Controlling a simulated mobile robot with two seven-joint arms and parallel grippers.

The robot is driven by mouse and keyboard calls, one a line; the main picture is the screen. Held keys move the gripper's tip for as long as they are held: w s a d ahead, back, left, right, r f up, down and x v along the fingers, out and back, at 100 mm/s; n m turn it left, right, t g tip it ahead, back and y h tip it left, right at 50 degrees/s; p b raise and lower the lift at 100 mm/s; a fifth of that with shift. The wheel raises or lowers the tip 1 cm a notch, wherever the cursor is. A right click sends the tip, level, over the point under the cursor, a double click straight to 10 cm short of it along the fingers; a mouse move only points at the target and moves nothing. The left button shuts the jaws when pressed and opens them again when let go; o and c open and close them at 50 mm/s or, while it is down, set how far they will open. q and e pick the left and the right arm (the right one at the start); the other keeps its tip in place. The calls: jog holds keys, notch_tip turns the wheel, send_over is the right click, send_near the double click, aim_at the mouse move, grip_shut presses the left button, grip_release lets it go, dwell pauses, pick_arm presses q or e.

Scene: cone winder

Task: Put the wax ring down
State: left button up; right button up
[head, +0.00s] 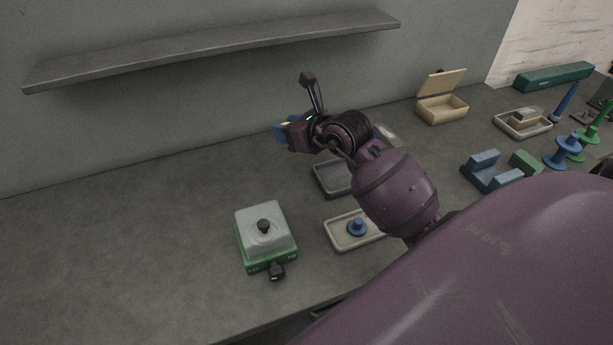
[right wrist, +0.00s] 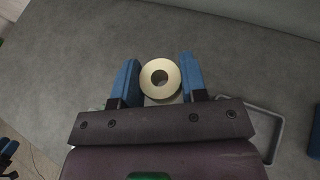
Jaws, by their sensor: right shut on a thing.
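The wax ring (right wrist: 146,78) is a cream ring with a dark round hole, seen in the right wrist view between the two blue fingers of my right gripper (right wrist: 160,80). The gripper is shut on it, and grey counter shows beyond. In the head view my right gripper (head: 283,131) is over the back of the counter, left of the dark grey tray (head: 327,180). There the ring is mostly hidden by the gripper. How far the ring is above the counter is hard to tell.
A green box with a clear lid (head: 264,240) stands front left. An open wooden box (head: 440,108) and a blue block (head: 490,177) are to the right. A shelf (head: 220,45) overhangs the back. The left counter is clear.

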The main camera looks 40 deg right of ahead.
notch_tip(320, 180, down, 5)
send_over(293, 197)
notch_tip(293, 197, down, 11)
jog(key=shift+r+b, duration=0.2)
jog(key=shift+b, duration=0.15)
notch_tip(293, 197, down, 4)
jog(key=shift+f, duration=0.1)
pick_arm(q)
jog(key=shift+s+f, duration=0.4)
jog(key=shift+f, duration=0.25)
jog(key=shift+s+f, duration=0.15)
pick_arm(e)
jog(key=shift+f, duration=0.1)
jog(key=o, duration=0.9)
jog(key=shift+b, duration=0.3)
